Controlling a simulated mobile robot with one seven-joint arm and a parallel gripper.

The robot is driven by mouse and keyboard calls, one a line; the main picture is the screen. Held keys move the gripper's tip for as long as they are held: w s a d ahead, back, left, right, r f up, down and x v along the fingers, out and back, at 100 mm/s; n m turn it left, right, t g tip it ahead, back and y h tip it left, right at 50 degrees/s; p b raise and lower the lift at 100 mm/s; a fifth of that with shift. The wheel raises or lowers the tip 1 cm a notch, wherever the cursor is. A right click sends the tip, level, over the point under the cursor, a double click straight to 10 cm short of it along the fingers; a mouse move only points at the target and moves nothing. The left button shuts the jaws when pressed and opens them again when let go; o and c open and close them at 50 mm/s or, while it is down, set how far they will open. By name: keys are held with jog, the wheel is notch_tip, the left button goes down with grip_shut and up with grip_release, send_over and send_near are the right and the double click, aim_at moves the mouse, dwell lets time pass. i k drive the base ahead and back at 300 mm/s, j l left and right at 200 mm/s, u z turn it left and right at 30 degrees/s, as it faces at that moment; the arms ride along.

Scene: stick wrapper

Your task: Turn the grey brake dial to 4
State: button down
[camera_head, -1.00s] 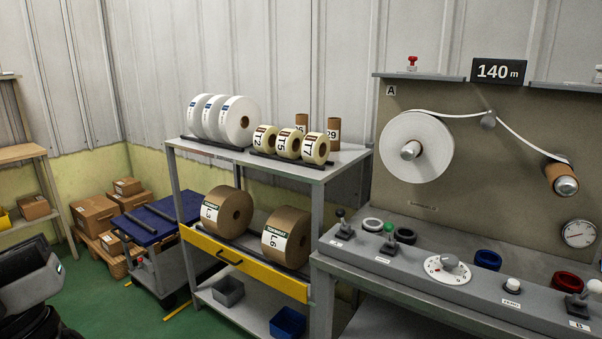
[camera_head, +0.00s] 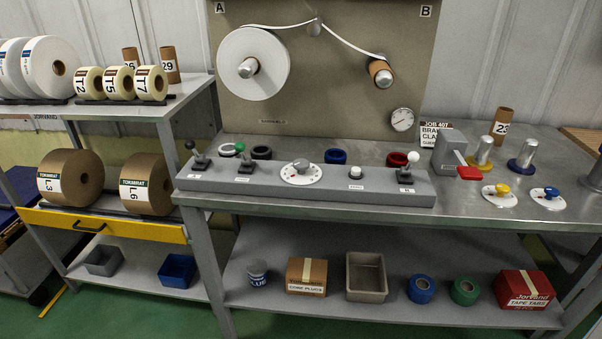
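The grey dial (camera_head: 302,165) is a grey knob on a round white plate (camera_head: 301,178) with small marks around its edge. It sits near the middle of the long grey control panel on the workbench. The marks are too small to read, so I cannot tell which number the knob points at. My gripper is not in view, and nothing covers the dial.
Yellow (camera_head: 501,191) and blue (camera_head: 548,193) knobs sit farther right. Floor (camera_head: 130,322) shows in front of the roll rack.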

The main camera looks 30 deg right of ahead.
aim_at(301, 164)
jog(key=i+l+z, duration=0.45)
jog(key=z, duration=0.25)
jog(key=i+z, duration=0.4)
jog(key=k+l, duration=0.05)
jog(key=k, duration=0.05)
